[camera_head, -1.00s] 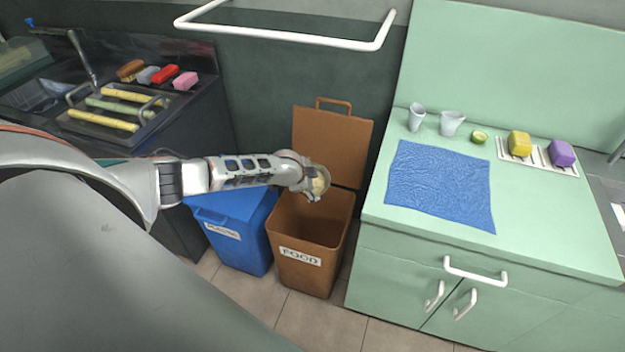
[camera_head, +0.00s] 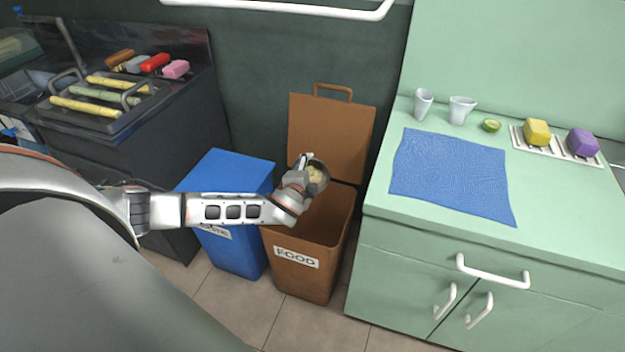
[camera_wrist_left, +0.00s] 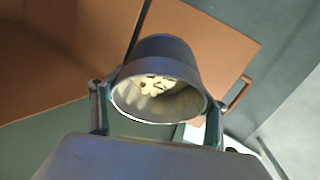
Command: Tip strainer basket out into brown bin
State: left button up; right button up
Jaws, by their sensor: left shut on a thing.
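My left gripper (camera_head: 302,184) is shut on the strainer basket (camera_head: 319,172), a grey metal cup with pale yellowish pieces inside. It holds the basket above the open brown bin (camera_head: 296,282), labelled FOOD, near the bin's raised lid. In the left wrist view the basket (camera_wrist_left: 158,62) sits between the two fingers, and its mouth faces the camera. The pale contents (camera_wrist_left: 158,88) still show inside it. My right gripper is not in view.
A blue bin (camera_head: 236,255) stands left of the brown bin. A green counter (camera_head: 560,225) with a blue cloth (camera_head: 450,175) and cups is on the right. A dark sink unit with a tray of cane pieces (camera_head: 85,108) is on the left.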

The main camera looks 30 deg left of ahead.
pick_arm(q)
jog(key=shift+s+d+f+t+b, duration=0.15)
jog(key=shift+f+t+b, duration=0.25)
jog(key=shift+f, duration=0.4)
jog(key=shift+s+f+m+t+y+b, duration=0.15)
jog(key=shift+m+t+y+b, duration=0.4)
jog(key=shift+b, duration=0.6)
jog(key=shift+f+t+y+b, duration=0.1)
jog(key=shift+t+y+b, duration=0.15)
jog(key=shift+t+b, duration=0.3)
jog(key=shift+b, duration=0.6)
jog(key=m+t+y+b, duration=0.1)
jog(key=t+b, duration=0.1)
jog(key=b, duration=0.3)
jog(key=shift+f+t, duration=0.2)
jog(key=shift+t, duration=0.2)
jog(key=shift+w+r+m+t+b, duration=0.2)
jog(key=shift+r+m+t+b, duration=0.35)
jog(key=shift+t+b, duration=0.45)
jog(key=shift+w+r+y+b, duration=0.1)
jog(key=shift+r+y+b, duration=0.2)
jog(key=shift+b, duration=0.1)
jog(key=shift+r, duration=0.2)
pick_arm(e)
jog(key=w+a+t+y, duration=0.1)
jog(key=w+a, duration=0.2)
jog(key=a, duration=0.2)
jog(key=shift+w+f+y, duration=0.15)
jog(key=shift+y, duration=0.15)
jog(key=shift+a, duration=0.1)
